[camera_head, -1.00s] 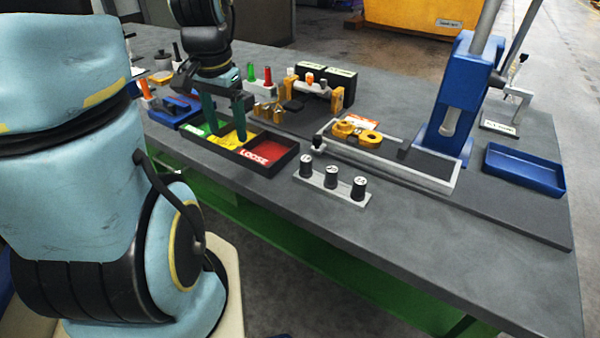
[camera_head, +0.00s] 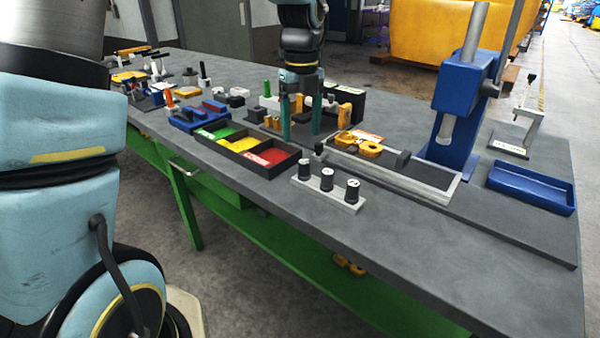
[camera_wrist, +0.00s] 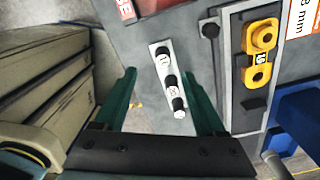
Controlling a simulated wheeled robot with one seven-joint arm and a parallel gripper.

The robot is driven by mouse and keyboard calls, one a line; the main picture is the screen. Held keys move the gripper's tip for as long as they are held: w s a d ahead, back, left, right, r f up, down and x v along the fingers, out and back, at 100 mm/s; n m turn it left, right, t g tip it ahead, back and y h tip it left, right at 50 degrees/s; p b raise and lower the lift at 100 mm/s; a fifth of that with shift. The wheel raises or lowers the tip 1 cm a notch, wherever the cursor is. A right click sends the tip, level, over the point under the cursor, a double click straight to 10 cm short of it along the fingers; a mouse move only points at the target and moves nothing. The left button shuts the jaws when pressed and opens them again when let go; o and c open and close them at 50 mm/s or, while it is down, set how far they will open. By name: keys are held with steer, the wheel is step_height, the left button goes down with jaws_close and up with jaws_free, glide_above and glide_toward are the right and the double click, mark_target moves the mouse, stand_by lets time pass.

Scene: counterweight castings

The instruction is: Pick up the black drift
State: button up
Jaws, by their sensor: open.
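A separate black-topped piece (camera_head: 203,75) stands farther back left. I cannot tell for sure which is the black drift. My gripper (camera_head: 301,128) is open and empty above the bench, behind the rail in the head view. In the wrist view, the rail (camera_wrist: 158,52) shows beyond and between the open fingers (camera_wrist: 158,80).
A black tray (camera_head: 300,153) with green, yellow and red compartments lies left of the rail. A grey fixture (camera_head: 447,190) with yellow links (camera_head: 370,149) is behind it. A blue press (camera_head: 455,110) and blue tray (camera_head: 532,185) stand right. The front bench surface is mostly clear.

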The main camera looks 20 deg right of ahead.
mark_target(304, 161)
step_height(304, 161, down, 4)
steer(key=shift+r, duration=0.25)
steer(key=f, duration=0.1)
steer(key=f+p, duration=0.1)
steer(key=f, duration=0.1)
steer(key=f+p, duration=0.1)
steer(key=shift+s+d+f, duration=0.25)
steer(key=shift+d+f, duration=0.05)
steer(key=shift+f, duration=0.5)
jaws_close()
